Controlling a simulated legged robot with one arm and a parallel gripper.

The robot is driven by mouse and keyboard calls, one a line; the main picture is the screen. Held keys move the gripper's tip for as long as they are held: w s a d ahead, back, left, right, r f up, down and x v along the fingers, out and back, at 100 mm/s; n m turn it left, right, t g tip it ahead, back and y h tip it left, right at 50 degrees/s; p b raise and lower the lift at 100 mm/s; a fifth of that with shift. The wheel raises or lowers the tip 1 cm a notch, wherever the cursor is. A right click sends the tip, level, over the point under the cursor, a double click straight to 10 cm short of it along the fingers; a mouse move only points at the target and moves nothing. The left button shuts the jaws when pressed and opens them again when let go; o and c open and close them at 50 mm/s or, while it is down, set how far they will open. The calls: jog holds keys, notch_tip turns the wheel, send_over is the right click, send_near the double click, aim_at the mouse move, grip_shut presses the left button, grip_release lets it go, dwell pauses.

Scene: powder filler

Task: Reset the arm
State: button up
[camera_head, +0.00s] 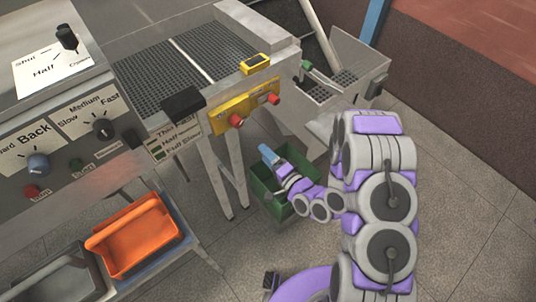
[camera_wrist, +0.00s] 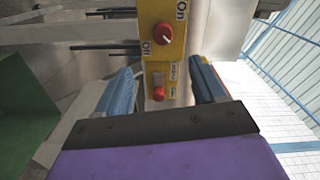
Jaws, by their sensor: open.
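My arm is purple, white and grey and comes down at the right of the head view. My gripper (camera_head: 268,154) has blue fingers and is over or beside the green bin, below the machine's yellow control panel (camera_head: 240,108). In the wrist view my gripper (camera_wrist: 163,85) is open, with the two blue fingers apart and nothing held between them. The panel's red On/Off knob (camera_wrist: 165,33) and red button (camera_wrist: 158,93) show beyond and between the fingers. Whether the fingers touch the panel is not clear.
The green bin (camera_head: 262,182) stands under the machine, near its metal legs (camera_head: 222,180). An orange tray (camera_head: 133,238) sits on a lower shelf at left. A control box with a blue-grey knob (camera_head: 38,164) is at far left. Grey floor is free at right.

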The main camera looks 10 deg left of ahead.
jog(key=shift+w, duration=0.1)
jog(key=w+d+r+n+g+h, duration=0.1)
jog(key=w+d+n+h, duration=0.2)
jog(key=d+h, duration=0.15)
jog(key=w+d+n+g+h, duration=0.2)
jog(key=d+h, duration=0.1)
jog(key=d, duration=0.3)
jog(key=s+d+r+g+h+b, duration=0.1)
jog(key=s+d+r+g+h, duration=0.1)
jog(key=s+d+r+h, duration=0.4)
jog(key=s+d+r+g+h, duration=0.1)
jog(key=s+d+r, duration=0.25)
jog(key=d, duration=0.55)
jog(key=s+a+r+g, duration=0.1)
jog(key=s+r+g, duration=0.2)
jog(key=s, duration=1)
jog(key=s+r+n+g, duration=0.1)
jog(key=s+r+g, duration=0.3)
jog(key=s, duration=0.9)
notch_tip(320, 180, up, 4)
jog(key=shift+s+a+f+y+b, duration=0.2)
jog(key=shift+s+a+y+b, duration=0.15)
jog(key=shift+a+b, duration=0.1)
